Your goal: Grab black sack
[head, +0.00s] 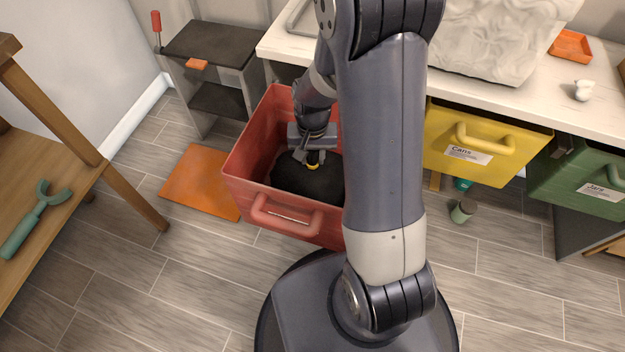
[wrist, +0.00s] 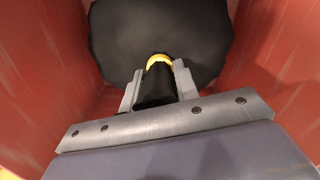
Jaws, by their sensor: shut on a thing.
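The black sack (head: 303,180) sits inside the open red drawer bin (head: 287,215). Its neck has a yellow tie, and its body fills much of the bin in the head view. My gripper (head: 313,158) reaches down into the bin and is shut on the sack's neck. In the wrist view, the fingers of my gripper (wrist: 158,85) are on either side of the black neck, just by the yellow tie. The round body of the sack (wrist: 160,35) lies beyond the fingers, with red bin walls on both sides. Whether the sack touches the bin floor is hidden.
A yellow bin (head: 480,150) and a green bin (head: 580,180) hang under the white counter (head: 400,65) to the right. A wooden table (head: 60,190) stands left. An orange mat (head: 200,182) and a small green cup (head: 462,211) are on the floor.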

